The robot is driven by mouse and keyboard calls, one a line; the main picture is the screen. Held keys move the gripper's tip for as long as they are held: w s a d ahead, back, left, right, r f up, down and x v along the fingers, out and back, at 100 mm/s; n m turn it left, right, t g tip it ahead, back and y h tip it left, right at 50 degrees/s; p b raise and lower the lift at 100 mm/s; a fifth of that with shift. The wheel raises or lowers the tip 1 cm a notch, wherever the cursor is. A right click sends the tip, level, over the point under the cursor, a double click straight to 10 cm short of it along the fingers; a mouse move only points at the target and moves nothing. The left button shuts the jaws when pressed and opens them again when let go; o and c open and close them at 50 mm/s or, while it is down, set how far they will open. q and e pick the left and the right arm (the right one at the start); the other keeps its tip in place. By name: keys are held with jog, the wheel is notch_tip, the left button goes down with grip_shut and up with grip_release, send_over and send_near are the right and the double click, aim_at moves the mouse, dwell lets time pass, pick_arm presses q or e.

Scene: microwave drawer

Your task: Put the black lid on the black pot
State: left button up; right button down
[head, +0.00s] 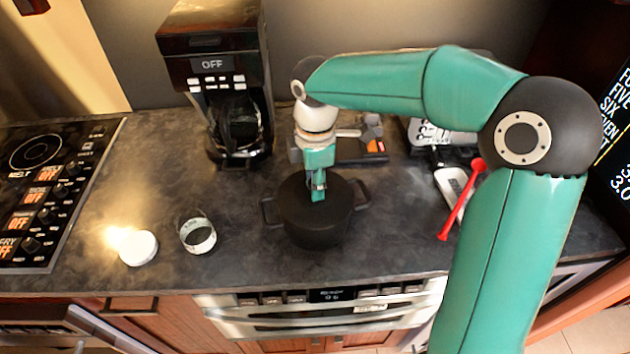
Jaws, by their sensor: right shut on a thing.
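The black pot (316,240) stands on the dark counter near its front edge, with a side handle at its left and right. The black lid (296,205) lies over the pot's mouth, dark against dark. I cannot tell whether it rests fully on the rim or is held slightly above it. My right gripper (318,192) points down over the middle of the lid and is shut on it, at the top centre. The fingers hide the lid's knob. My left gripper is not in view.
A coffee maker (215,75) stands at the back left. A glass jar (197,235) and a white round lid (138,248) lie left of the pot. A red spoon (460,205) lies to the right. A stove (45,190) is at far left.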

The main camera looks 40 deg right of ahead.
jog(key=shift+f, duration=0.1)
dwell(0.3)
jog(key=shift+c, duration=1.7)
grip_release()
jog(key=shift+r+p, duration=2.1)
jog(key=shift+r, duration=0.3)
jog(key=shift+r+p, duration=0.55)
jog(key=shift+r, duration=0.55)
